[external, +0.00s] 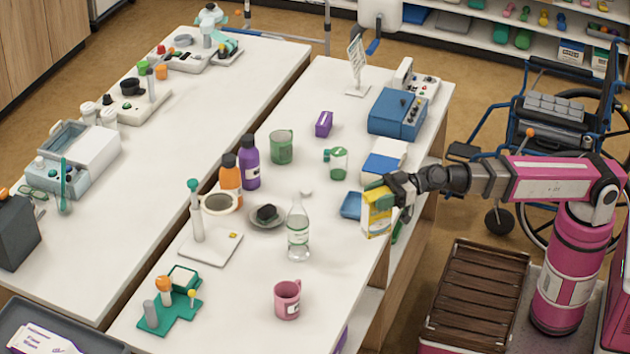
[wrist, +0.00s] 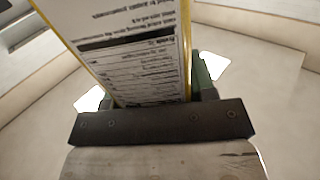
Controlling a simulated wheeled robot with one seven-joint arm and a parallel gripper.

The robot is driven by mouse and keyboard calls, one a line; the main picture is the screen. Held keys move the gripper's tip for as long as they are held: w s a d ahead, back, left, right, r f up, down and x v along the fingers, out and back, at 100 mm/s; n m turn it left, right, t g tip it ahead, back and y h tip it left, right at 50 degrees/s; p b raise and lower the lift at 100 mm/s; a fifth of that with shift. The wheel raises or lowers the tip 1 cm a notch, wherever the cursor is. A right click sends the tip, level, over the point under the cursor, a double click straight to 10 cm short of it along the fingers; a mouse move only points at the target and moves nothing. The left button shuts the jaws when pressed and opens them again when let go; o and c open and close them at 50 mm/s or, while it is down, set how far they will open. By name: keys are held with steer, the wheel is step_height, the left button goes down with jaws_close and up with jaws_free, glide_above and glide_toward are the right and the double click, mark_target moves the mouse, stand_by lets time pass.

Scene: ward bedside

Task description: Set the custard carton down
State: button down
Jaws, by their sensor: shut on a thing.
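The custard carton (external: 377,213) is a yellow and white box near the right edge of the near white table (external: 345,262). My gripper (external: 378,190) is shut on its upper part, coming from the right. In the wrist view the carton (wrist: 130,45) shows a white label with printed text and a yellow edge, and it sits between the fingers of my gripper (wrist: 155,100). I cannot tell whether its bottom touches the table or hangs just above it.
A blue tray (external: 351,205) lies just left of the carton, with a white-and-blue box (external: 384,162) behind. A glass bottle (external: 298,230) and a pink mug (external: 287,299) stand farther left. The tabletop between mug and carton is clear.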

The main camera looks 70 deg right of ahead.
steer(key=shift+d+r+m+t+h, duration=0.2)
steer(key=shift+d+m+t+h, duration=0.15)
steer(key=shift+d, duration=0.3)
steer(key=w+d+f, duration=0.5)
steer(key=w+f, duration=0.5)
steer(key=f, duration=0.1)
steer(key=shift+w, duration=0.2)
steer(key=shift+c, duration=2.3)
jaws_free()
steer(key=shift+f, duration=0.1)
steer(key=v, duration=1.2)
